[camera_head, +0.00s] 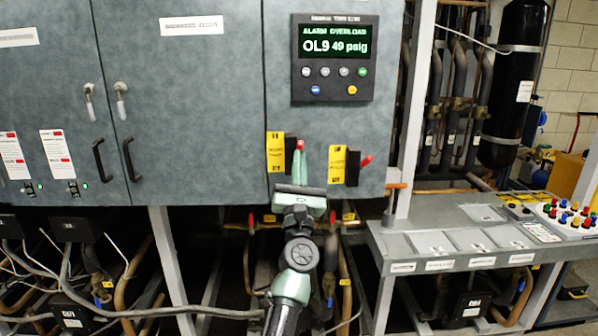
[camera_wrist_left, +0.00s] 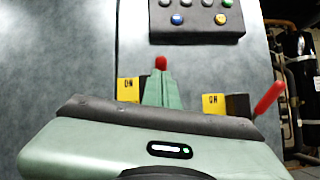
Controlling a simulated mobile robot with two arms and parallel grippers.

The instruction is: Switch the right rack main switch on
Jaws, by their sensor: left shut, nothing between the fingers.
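Two main switches sit low on the grey cabinet front. The right switch (camera_head: 353,167) has a black block, a yellow label (camera_head: 337,164) and a red lever (camera_head: 366,161) that sticks out to the right, tilted up; this lever also shows in the wrist view (camera_wrist_left: 269,98). The left switch (camera_head: 290,147) has a yellow label (camera_head: 276,152) and a red lever (camera_head: 300,145), of which only the tip shows above my fingers. My left gripper (camera_head: 300,162) is shut and empty, in front of the left switch's lever; contact cannot be told. My right gripper is out of view.
A display panel (camera_head: 334,58) reading "ALARM OVERLOAD" is above the switches. Cabinet doors with black handles (camera_head: 130,159) are at left. A metal shelf (camera_head: 460,238) and a post stand at right. Pipes run below the cabinet.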

